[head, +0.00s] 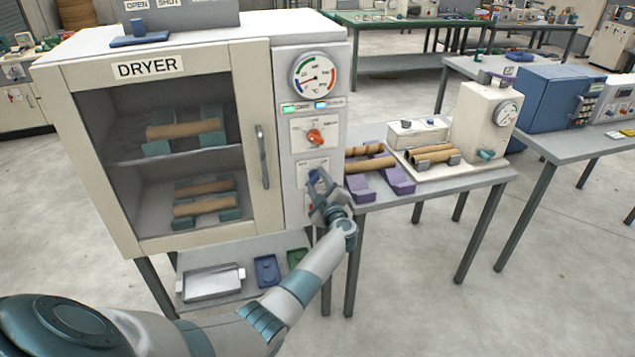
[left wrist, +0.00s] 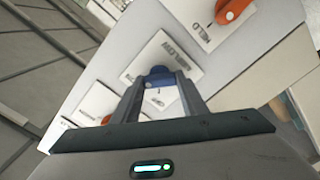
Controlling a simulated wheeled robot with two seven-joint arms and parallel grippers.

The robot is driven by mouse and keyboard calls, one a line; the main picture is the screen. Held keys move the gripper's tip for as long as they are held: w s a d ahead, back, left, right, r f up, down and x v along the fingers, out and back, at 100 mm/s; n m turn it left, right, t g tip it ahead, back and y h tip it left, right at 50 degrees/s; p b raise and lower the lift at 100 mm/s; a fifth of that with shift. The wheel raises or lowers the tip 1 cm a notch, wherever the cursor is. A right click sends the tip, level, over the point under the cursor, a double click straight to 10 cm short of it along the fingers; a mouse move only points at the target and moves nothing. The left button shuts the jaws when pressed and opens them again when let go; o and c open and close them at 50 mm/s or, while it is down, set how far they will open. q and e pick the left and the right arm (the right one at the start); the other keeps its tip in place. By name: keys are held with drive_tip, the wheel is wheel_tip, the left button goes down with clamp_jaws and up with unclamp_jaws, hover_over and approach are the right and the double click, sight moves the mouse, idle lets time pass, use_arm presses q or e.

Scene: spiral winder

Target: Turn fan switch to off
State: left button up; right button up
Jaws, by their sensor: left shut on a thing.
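The dryer (head: 185,60) stands at the left with a control panel on its right side. The blue knob, the fan switch (head: 315,176), is low on that panel, under an orange knob (head: 315,137). My left gripper (head: 319,184) is at the blue knob with its fingers shut on it. In the left wrist view the fan switch (left wrist: 158,76) shows between the two fingertips (left wrist: 160,84), with a white label plate behind it. The orange knob (left wrist: 232,10) is also in that view. The fingers partly hide the switch and its markings. My right gripper is not in view.
A dial gauge (head: 316,76) is above the knobs, and the door handle (head: 262,157) is to their left. A table (head: 440,190) with purple cradles (head: 396,177) and brown tubes (head: 372,164) stands close on the right. A metal tray (head: 212,283) lies on the low shelf.

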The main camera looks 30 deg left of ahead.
use_arm(q)
drive_tip(key=shift+f, duration=0.1)
drive_tip(key=n+b, duration=0.1)
drive_tip(key=n, duration=0.2)
drive_tip(key=shift+f+n, duration=0.15)
drive_tip(key=shift+n, duration=0.15)
drive_tip(key=n+b, duration=0.2)
drive_tip(key=n, duration=0.2)
drive_tip(key=shift+b, duration=0.3)
drive_tip(key=n+b, duration=0.2)
drive_tip(key=n, duration=0.2)
drive_tip(key=shift+f, duration=0.1)
drive_tip(key=shift+n+b, duration=1)
drive_tip(key=shift+n, duration=1)
drive_tip(key=o, duration=1)
drive_tip(key=shift+o, duration=0.2)
drive_tip(key=shift+r, duration=0.2)
